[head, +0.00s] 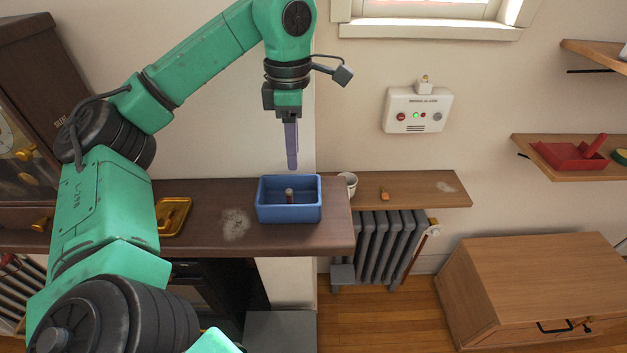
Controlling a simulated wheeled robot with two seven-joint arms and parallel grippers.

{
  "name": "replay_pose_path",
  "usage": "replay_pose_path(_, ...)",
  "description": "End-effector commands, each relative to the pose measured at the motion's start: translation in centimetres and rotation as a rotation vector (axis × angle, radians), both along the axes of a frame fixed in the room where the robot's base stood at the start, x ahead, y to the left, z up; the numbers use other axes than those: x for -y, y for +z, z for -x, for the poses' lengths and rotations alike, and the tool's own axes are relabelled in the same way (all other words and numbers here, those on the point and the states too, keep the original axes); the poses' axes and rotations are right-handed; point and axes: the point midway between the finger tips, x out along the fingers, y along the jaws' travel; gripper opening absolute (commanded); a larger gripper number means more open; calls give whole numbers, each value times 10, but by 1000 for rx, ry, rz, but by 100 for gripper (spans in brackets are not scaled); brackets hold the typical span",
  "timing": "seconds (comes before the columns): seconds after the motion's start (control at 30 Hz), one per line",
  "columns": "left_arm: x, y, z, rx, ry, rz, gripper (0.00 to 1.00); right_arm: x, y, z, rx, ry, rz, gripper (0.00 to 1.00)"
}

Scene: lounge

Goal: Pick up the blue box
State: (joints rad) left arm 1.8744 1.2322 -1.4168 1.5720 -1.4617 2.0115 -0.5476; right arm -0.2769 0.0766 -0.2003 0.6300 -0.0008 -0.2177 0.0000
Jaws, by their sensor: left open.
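The blue box (290,214) is an open-topped bin on the right part of the dark wooden shelf (200,244). A small upright brownish object (289,195) stands inside it. My left arm comes in from the left and reaches over the shelf. My left gripper (292,166) points down above the back of the box and is open, with nothing between its fingers. The fingers overlap from this angle, so the gap between them does not show. My right gripper is not in view.
A yellow tray (173,216) lies left on the shelf, partly behind my arm. A white cup (348,183) stands close right of the box on a lighter ledge (420,190). A radiator (385,240) is below. A wall alarm box (417,110) hangs above. A wooden cabinet (540,285) stands right.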

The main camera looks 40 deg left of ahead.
Motion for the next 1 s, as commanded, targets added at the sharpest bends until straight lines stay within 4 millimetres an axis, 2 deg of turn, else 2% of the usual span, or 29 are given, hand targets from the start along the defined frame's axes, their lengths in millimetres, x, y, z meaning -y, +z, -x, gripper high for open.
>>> replay_pose_path(0.07,0,-9,1,-4,0,0,45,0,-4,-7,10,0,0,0)
replay_pose_path(0.13,0,-20,1,-5,-2,1,45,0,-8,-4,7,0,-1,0)
replay_pose_path(0.17,0,-25,1,-5,-2,1,45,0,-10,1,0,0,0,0)
replay_pose_path(0.3,0,-72,2,-4,-1,1,45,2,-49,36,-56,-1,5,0)
replay_pose_path(0.4,1,-90,2,-2,-2,2,45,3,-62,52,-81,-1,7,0)
replay_pose_path(0.5,1,-98,2,0,-1,1,45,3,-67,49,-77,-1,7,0)
replay_pose_path(0.6,1,-115,2,-3,-2,2,45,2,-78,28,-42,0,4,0)
replay_pose_path(0.67,-1,-114,1,-4,0,-1,45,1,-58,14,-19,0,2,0)
replay_pose_path(0.77,0,-134,1,-1,0,0,45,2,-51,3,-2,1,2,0)
replay_pose_path(0.87,0,-143,1,-1,-1,1,45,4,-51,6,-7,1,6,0)
replay_pose_path(1.0,0,-144,1,1,-1,1,45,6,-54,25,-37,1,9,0)
